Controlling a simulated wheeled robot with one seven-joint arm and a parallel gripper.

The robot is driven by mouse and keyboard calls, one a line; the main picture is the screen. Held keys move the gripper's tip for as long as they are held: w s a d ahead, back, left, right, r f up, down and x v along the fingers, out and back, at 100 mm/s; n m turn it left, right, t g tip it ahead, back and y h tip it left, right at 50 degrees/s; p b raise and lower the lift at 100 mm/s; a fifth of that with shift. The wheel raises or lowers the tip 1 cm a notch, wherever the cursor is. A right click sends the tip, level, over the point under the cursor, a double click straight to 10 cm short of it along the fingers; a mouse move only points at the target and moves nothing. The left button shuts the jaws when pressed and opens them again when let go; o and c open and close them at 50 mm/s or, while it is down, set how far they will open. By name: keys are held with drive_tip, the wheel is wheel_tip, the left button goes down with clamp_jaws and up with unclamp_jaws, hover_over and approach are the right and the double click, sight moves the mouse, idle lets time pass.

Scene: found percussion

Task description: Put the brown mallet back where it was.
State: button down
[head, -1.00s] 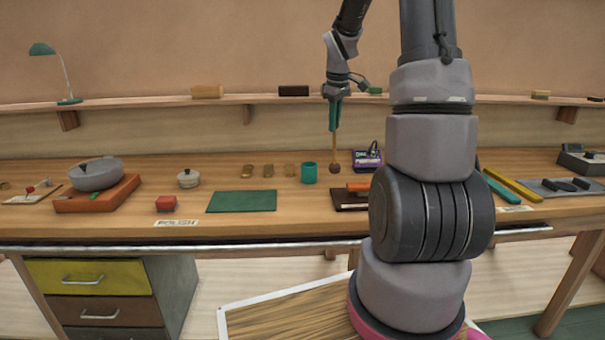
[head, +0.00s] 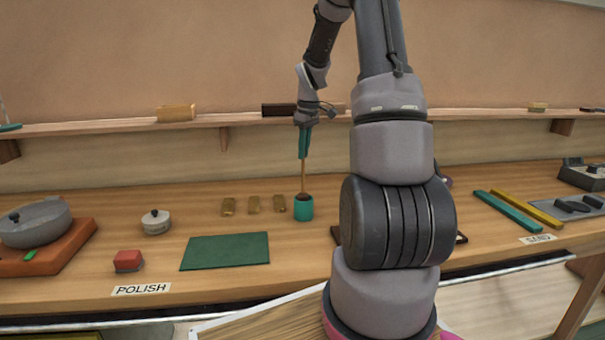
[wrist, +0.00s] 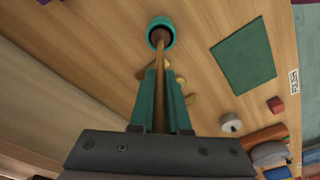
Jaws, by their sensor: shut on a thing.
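My gripper (head: 304,146) is shut on the thin wooden handle of the brown mallet (head: 303,176) and holds it upright, head down. The mallet's dark brown head is at the mouth of the teal cup (head: 304,211). In the wrist view, the handle (wrist: 160,88) runs between my green fingers (wrist: 161,78) to the head, which lies within the rim of the teal cup (wrist: 155,23). I cannot tell how far the head is inside the cup. The cup stands upright on the bench.
Several small brass pieces (head: 253,204) lie left of the cup. A green mat (head: 226,251), red block (head: 128,261) and lidded pot (head: 155,222) are further left. A shelf (head: 90,128) runs behind. My arm hides the bench to the right.

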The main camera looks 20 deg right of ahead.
sight(303, 168)
wheel_tip(303, 168, down, 5)
drive_tip(key=shift+r, duration=0.2)
drive_tip(key=c, duration=0.9)
unclamp_jaws()
drive_tip(key=shift+f, duration=0.1)
